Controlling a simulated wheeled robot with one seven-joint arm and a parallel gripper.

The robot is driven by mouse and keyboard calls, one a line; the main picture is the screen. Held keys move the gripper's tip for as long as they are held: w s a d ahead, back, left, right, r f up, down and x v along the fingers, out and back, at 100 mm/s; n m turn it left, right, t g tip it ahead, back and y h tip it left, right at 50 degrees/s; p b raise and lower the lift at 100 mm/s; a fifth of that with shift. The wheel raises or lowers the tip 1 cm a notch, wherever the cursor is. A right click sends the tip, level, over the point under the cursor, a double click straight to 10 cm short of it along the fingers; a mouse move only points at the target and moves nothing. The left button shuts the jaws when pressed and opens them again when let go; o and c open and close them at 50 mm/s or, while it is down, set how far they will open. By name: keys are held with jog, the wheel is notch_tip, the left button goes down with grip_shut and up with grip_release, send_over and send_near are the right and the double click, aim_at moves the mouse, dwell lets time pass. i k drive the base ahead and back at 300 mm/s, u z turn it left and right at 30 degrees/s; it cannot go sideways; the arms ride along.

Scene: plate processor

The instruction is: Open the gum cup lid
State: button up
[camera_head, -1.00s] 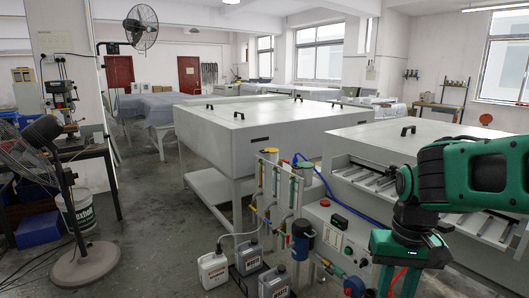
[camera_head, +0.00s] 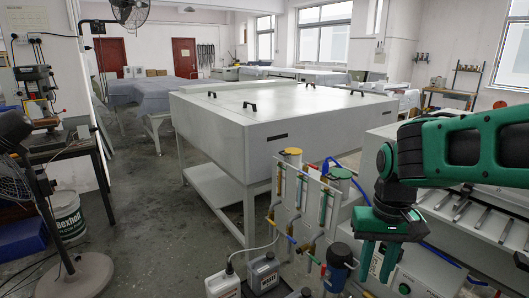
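Two capped cylinders stand at the top of a pale panel with pipes and valves (camera_head: 312,205). My gripper (camera_head: 377,264) hangs fingers-down to the right of and nearer than the cups, apart from both. Its two green fingers are spread with an empty gap between them.
A large white machine (camera_head: 245,130) stands behind the panel. A blue hose (camera_head: 345,164) curves behind the green lid. A fan and bucket (camera_head: 68,215) are at left; open floor lies between.

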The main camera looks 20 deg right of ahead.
aim_at(292, 150)
jog(key=u, duration=0.15)
jog(key=i, duration=1.3)
jog(key=u, duration=0.05)
